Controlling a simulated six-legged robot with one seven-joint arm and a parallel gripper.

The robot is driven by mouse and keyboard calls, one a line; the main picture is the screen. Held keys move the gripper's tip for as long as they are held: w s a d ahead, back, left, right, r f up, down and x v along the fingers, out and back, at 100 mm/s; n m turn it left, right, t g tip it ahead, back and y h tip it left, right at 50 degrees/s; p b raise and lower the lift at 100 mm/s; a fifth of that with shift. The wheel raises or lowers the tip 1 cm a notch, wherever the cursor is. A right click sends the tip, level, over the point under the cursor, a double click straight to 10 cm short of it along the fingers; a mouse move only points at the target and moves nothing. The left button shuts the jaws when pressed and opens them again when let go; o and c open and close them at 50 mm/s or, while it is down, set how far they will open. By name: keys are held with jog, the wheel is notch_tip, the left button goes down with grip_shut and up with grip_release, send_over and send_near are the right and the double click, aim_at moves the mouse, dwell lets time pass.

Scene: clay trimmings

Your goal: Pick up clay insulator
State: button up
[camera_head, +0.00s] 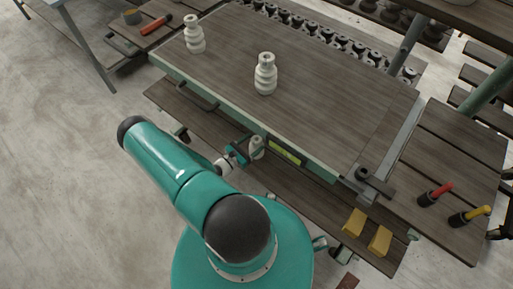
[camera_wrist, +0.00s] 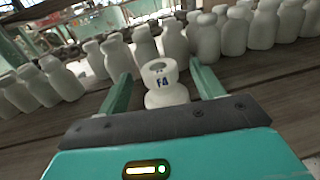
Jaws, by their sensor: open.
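My gripper (camera_wrist: 160,72) is open, its two teal fingers reaching forward in the wrist view. A pale clay insulator (camera_wrist: 167,94) with dark blue marking on its neck stands between the fingers, with gaps visible on both sides. Its lower part is hidden behind my gripper's body. In the head view my gripper (camera_head: 240,153) is low beside the workbench's front edge, next to a pale insulator (camera_head: 257,150) at the lower shelf. Two more pale insulators stand upright on the bench top, one at the left (camera_head: 194,36) and one near the middle (camera_head: 265,76).
The workbench top (camera_head: 320,110) overhangs the lower shelf (camera_head: 310,185) close to my gripper. In the wrist view, several pale bottle-shaped pieces (camera_wrist: 208,40) stand close behind the marked insulator, with others at left (camera_wrist: 62,78). Yellow blocks (camera_head: 380,241) lie at the shelf's right end.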

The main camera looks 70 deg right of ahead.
jog(key=x, duration=0.4)
jog(key=shift+s+d+r, duration=0.1)
jog(key=shift+d, duration=0.2)
grip_shut()
